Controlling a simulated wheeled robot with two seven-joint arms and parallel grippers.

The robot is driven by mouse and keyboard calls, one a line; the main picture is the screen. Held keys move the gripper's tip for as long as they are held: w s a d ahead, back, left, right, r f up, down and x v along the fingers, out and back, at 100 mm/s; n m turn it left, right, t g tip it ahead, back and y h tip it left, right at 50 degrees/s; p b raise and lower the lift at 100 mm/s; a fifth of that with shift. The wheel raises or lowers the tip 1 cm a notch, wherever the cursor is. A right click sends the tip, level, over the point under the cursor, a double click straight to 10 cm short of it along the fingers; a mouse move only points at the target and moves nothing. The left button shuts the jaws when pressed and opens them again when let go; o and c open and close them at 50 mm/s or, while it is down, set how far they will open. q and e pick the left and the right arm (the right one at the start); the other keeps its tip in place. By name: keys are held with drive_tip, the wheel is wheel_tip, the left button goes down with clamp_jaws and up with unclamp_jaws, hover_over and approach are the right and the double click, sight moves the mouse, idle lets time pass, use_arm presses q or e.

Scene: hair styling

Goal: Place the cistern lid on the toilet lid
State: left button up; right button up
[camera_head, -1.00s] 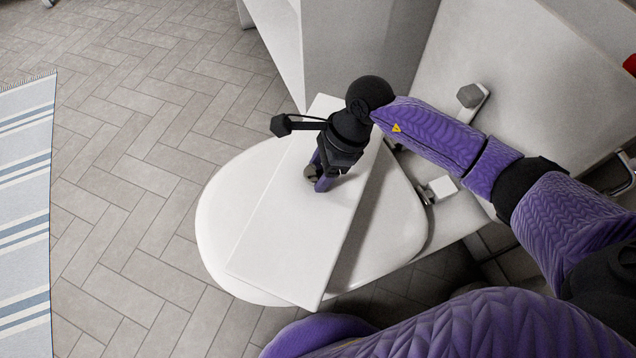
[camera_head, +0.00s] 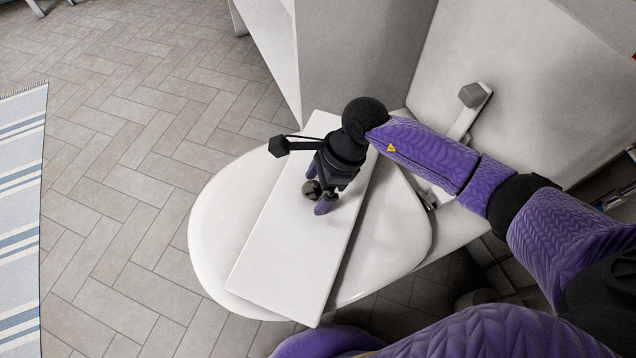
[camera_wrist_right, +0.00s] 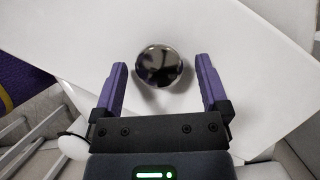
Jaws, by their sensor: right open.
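The white rectangular cistern lid (camera_head: 277,251) lies across the closed white toilet lid (camera_head: 212,226) in the head view, set at an angle to it. A round dark metallic knob (camera_head: 311,189) stands on the cistern lid. My right gripper (camera_head: 316,195) is open at the knob, with its fingertips low over the lid. In the right wrist view the knob (camera_wrist_right: 160,66) sits between and just ahead of the spread purple fingers, with gaps on both sides. The cistern lid (camera_wrist_right: 215,35) fills much of that view. My left gripper is not in view.
The toilet cistern (camera_head: 462,118) stands behind the toilet lid, with a grey fitting (camera_head: 471,95) on it. A white cabinet (camera_head: 345,60) stands at the far side. A striped rug (camera_head: 20,190) lies at the left, with clear tiled floor between.

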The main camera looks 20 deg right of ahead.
use_arm(q)
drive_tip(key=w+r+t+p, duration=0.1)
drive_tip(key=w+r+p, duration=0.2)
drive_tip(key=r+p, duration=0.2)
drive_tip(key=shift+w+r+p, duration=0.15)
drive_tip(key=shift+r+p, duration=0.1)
drive_tip(key=shift+p, duration=0.5)
use_arm(e)
drive_tip(key=v, duration=1.2)
drive_tip(key=shift+s, duration=0.1)
